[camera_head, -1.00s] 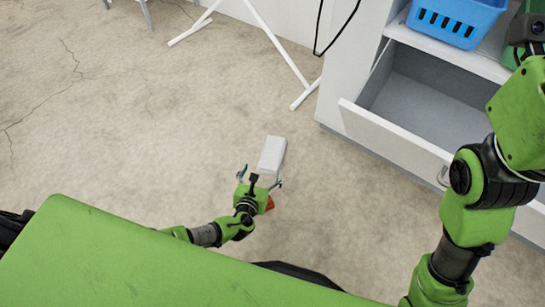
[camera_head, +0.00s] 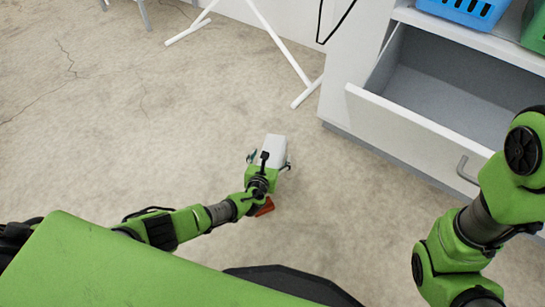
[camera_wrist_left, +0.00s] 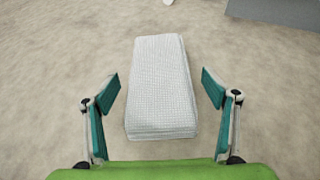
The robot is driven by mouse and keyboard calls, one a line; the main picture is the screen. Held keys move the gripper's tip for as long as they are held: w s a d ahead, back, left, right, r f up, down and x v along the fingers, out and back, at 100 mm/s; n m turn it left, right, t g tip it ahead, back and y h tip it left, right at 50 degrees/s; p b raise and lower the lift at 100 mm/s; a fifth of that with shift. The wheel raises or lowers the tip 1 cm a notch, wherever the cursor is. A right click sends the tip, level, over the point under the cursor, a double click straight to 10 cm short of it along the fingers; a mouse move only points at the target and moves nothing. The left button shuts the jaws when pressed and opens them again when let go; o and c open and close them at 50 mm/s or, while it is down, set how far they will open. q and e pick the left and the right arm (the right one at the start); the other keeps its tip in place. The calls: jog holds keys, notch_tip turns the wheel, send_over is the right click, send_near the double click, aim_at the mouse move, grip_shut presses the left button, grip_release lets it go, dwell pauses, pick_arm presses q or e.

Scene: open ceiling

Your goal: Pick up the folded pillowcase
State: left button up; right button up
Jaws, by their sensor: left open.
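The folded pillowcase (camera_head: 275,145) is a small white block of textured cloth lying on the floor. In the left wrist view the pillowcase (camera_wrist_left: 161,85) lies lengthwise, its near end between my left fingers. My left gripper (camera_head: 268,161) is low over its near end, and its body hides part of the cloth in the head view. In the left wrist view the left gripper (camera_wrist_left: 160,85) is open, with teal fingers on both sides and a gap to the cloth on each. My right arm is at the right of the head view, but its gripper is out of view.
An open, empty drawer (camera_head: 420,125) in a white cabinet stands to the right. A blue basket (camera_head: 465,8) and a green one (camera_head: 535,32) are on its shelf. White rack legs (camera_head: 280,50) stand at the back. A small red-orange object (camera_head: 264,207) shows beside my left wrist. The floor at left is clear.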

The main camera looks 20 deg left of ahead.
pick_arm(q)
jog(key=shift+w, duration=0.1)
jog(key=c, duration=1.2)
jog(key=shift+c, duration=0.2)
jog(key=shift+r, duration=0.2)
